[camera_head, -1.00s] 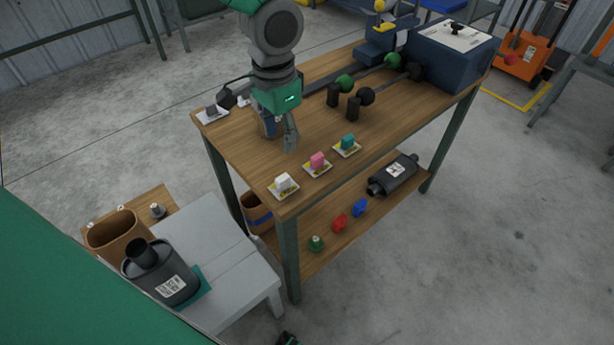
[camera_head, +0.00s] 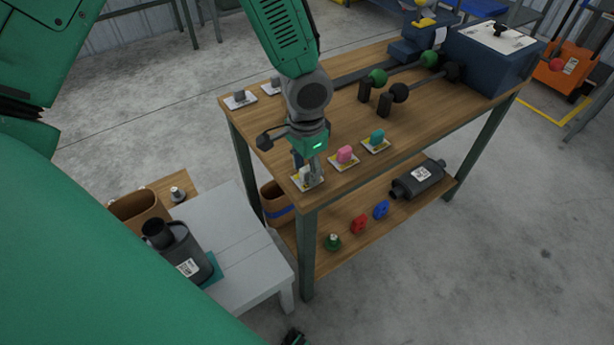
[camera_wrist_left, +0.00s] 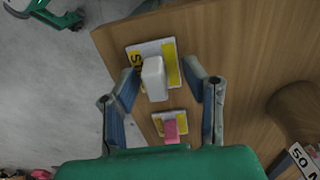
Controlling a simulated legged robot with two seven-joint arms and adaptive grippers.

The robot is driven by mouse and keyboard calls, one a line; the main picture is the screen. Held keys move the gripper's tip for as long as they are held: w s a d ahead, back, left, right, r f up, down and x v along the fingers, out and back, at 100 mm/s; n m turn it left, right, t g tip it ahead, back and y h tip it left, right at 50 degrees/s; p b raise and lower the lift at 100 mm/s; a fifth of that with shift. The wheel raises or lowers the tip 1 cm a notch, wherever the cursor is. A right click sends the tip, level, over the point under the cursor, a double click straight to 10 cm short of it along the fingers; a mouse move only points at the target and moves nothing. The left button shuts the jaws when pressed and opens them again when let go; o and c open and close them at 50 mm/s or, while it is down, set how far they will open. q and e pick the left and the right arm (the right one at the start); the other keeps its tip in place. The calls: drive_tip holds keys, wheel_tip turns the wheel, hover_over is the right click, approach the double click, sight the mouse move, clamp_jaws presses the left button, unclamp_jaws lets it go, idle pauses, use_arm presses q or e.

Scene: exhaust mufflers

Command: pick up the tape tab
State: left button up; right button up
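The small tabs stand on white-and-yellow cards along the near edge of the wooden workbench (camera_head: 262,140). A white tab (camera_head: 304,174) is at the front corner, a pink one (camera_head: 344,155) is beside it, and a teal one (camera_head: 377,137) is farther along. I cannot tell by its look which is the tape tab. My left gripper (camera_head: 313,176) points down at the white tab and partly hides it. In the left wrist view its fingers (camera_wrist_left: 159,72) are open, one on each side of the white tab (camera_wrist_left: 154,80), with gaps visible. The pink tab (camera_wrist_left: 171,129) lies closer to the palm side of that picture.
Two more cards with grey pieces (camera_head: 239,98) lie at the bench's left end. Black and green knobbed rods (camera_head: 399,93) lead to a dark blue box (camera_head: 490,58). A muffler (camera_head: 418,179) lies on the lower shelf. Another muffler (camera_head: 176,252) stands on a grey bench.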

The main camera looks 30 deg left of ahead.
use_arm(q)
drive_tip(key=shift+d, duration=0.1)
drive_tip(key=shift+d+r, duration=0.1)
drive_tip(key=shift+d, duration=0.1)
drive_tip(key=c, duration=0.8)
drive_tip(key=shift+a+r, duration=0.1)
